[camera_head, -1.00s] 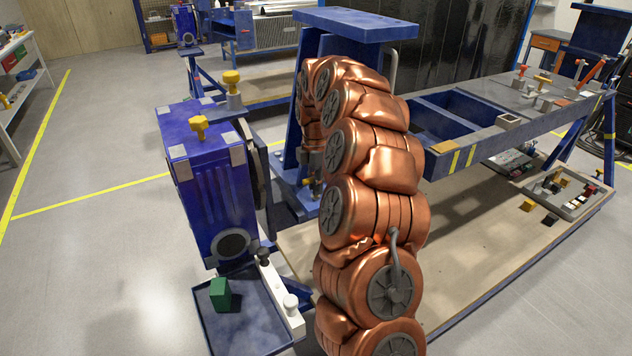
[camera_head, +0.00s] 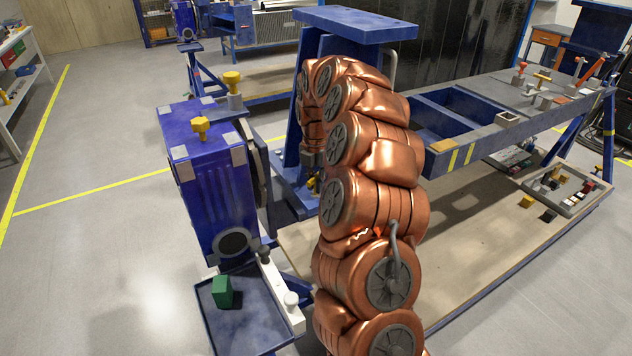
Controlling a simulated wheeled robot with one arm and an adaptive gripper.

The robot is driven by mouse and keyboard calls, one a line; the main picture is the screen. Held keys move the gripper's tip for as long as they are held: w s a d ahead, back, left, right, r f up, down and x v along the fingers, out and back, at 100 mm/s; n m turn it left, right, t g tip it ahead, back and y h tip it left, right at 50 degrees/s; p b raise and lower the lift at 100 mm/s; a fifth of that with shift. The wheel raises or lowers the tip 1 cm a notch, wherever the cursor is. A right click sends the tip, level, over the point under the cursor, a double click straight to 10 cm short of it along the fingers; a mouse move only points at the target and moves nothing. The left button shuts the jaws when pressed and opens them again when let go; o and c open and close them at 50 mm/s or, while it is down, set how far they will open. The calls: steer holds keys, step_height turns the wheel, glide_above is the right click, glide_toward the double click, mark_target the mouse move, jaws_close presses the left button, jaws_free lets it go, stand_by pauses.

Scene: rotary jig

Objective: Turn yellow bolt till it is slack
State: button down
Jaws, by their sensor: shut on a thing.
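My gripper (camera_head: 312,172) is at the end of the copper arm, low beside the blue upright stand of the jig, pointing down. It is small and partly hidden by the arm. A small yellow part, seemingly the yellow bolt (camera_head: 314,185), shows at its fingertips, and the gripper appears shut on it. How far the bolt is turned cannot be seen. Another yellow knob (camera_head: 200,126) stands on top of the blue box-shaped unit (camera_head: 205,180) at left, apart from the gripper. A third yellow knob (camera_head: 232,80) stands on a grey post behind it.
A blue tray (camera_head: 215,335) with a green block (camera_head: 222,292) lies below the blue unit. The jig's blue-grey frame (camera_head: 490,135) extends right, with clamps on top. A parts tray (camera_head: 575,208) stands on the base board at right. The floor at left is clear.

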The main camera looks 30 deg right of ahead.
mark_target(316, 175)
steer(key=shift+r, duration=0.1)
steer(key=c, duration=1.2)
jaws_free()
step_height(316, 175, up, 12)
steer(key=shift+f, duration=0.1)
steer(key=shift+o, duration=0.2)
